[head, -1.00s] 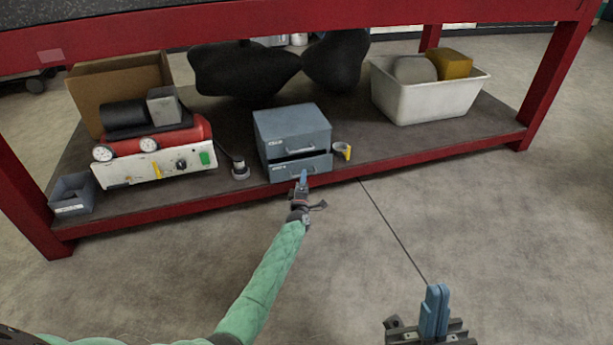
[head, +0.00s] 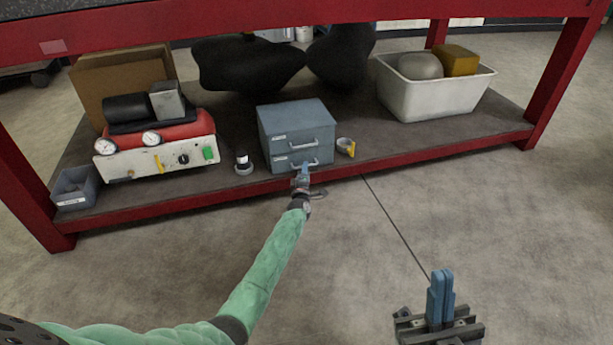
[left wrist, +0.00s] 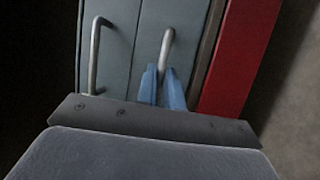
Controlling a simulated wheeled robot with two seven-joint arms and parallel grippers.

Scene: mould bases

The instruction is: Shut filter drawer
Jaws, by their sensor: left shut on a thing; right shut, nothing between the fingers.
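The small grey-blue drawer cabinet (head: 296,121) stands on the lower shelf, with two drawers one above the other. The lower drawer (head: 283,164) sits flush with the upper drawer (head: 280,143), with no open gap visible. My left gripper (head: 304,171) is at the lower drawer's front, its blue fingers shut on the metal handle. In the left wrist view the fingers (left wrist: 163,88) close around the lower drawer's handle (left wrist: 166,50); the upper drawer's handle (left wrist: 95,50) is free beside them. My right gripper (head: 440,295) is shut and empty above the floor at the lower right.
Left of the cabinet are a small round jar (head: 243,164), a red and white compressor-like unit (head: 158,150) and a small grey bin (head: 74,188). A tape roll (head: 345,146) sits to the right. A white tub (head: 436,92) stands further right. The red shelf edge (head: 420,157) runs below the cabinet.

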